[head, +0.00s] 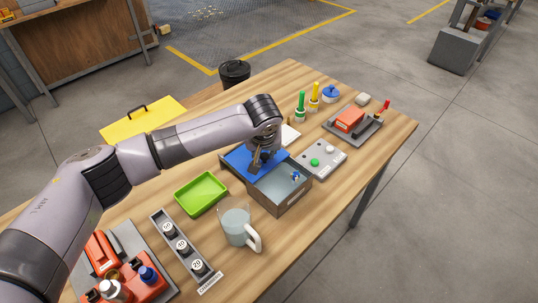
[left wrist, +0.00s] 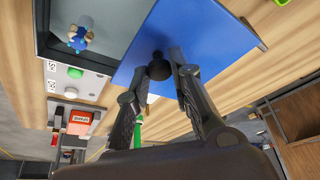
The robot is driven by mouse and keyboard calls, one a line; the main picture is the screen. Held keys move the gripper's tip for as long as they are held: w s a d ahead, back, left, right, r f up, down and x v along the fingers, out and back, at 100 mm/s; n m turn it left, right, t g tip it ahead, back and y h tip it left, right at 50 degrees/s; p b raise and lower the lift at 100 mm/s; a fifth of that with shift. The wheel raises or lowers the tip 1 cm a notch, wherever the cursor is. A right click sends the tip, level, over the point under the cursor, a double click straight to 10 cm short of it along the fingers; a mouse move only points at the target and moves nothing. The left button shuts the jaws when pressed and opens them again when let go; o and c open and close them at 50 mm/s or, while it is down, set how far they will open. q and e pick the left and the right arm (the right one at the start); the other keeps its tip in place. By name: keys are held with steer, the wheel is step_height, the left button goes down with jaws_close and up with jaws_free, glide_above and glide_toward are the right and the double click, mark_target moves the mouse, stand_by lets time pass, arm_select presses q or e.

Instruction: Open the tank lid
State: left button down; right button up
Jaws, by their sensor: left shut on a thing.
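The tank (head: 294,203) is a grey open-topped box near the middle of the table, with a small blue object (head: 295,176) inside its right part. The blue lid (head: 238,163) lies to the left of the tank's opening, leaving much of it uncovered. In the left wrist view the lid (left wrist: 207,38) is a flat blue panel with a round black knob (left wrist: 159,68). My left gripper (head: 261,160) is over the lid, its fingers shut on the knob; the arm hides part of the lid in the head view. My right gripper is not in view.
A green tray (head: 201,193) and a clear mug (head: 236,226) stand close to the tank's left and front. A grey button panel (head: 320,159) is just right of it. Bottles (head: 301,107) stand behind. A numbered rack (head: 180,246) lies at the front left.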

arm_select(q)
steer(key=shift+w+a, duration=0.9)
steer(key=c, duration=1.4)
jaws_free()
steer(key=shift+s, duration=0.1)
steer(key=v, duration=1.2)
steer(key=shift+s+f, duration=0.1)
